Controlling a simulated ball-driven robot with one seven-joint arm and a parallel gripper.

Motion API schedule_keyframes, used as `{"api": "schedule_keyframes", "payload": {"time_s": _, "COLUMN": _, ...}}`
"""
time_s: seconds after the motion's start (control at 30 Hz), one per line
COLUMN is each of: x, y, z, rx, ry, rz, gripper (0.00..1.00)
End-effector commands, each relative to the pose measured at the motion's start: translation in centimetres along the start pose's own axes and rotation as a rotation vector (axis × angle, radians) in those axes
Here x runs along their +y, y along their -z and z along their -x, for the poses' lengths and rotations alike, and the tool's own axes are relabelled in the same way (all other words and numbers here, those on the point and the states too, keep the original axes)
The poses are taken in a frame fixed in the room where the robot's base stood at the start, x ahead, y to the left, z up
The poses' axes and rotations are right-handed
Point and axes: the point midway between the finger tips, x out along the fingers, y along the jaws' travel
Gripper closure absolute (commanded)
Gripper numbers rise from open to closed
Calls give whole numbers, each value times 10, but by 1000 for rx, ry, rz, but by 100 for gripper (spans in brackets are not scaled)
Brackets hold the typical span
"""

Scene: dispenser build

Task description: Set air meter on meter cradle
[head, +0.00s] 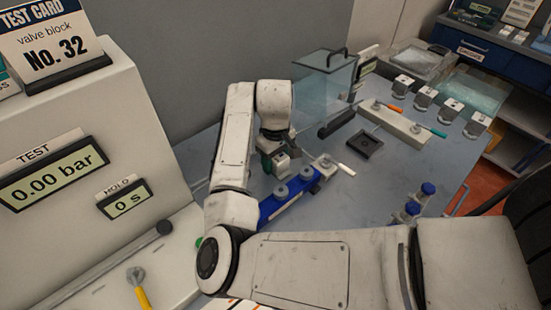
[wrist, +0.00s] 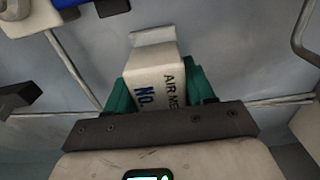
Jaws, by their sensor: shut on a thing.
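My gripper (head: 273,160) is shut on the air meter, with green fingers on both sides of it. The air meter (wrist: 153,78) is a pale block lettered "AIR ME" and "No."; the fingers partly cover it. In the head view the air meter (head: 283,167) shows small below my wrist, behind the blue fixture. Whether it touches the table is unclear. A dark square holder with a recess (head: 365,144) lies on the table to the right of my gripper, apart from it. It looks like the meter cradle, but no label shows on it.
A blue fixture with grey round parts (head: 290,200) stands close in front of my gripper. A clear box (head: 325,85) stands behind. A pale block with colored handles (head: 397,122) and several grey fittings are to the right. Blue-capped bottles (head: 428,188) stand near the front edge.

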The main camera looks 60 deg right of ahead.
Motion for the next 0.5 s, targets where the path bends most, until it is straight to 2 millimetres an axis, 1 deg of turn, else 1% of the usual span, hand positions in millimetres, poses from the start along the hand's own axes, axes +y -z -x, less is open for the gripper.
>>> {"api": "schedule_keyframes", "payload": {"time_s": 0.4, "x": 0, "y": 0, "z": -6, "rx": 0, "ry": -1, "rz": 1, "gripper": 90}}
{"api": "schedule_keyframes", "payload": {"time_s": 0.43, "x": 0, "y": 0, "z": -5, "rx": 1, "ry": 0, "rz": 1, "gripper": 44}}
{"api": "schedule_keyframes", "payload": {"time_s": 0.5, "x": 0, "y": 0, "z": -5, "rx": 1, "ry": 0, "rz": 1, "gripper": 37}}
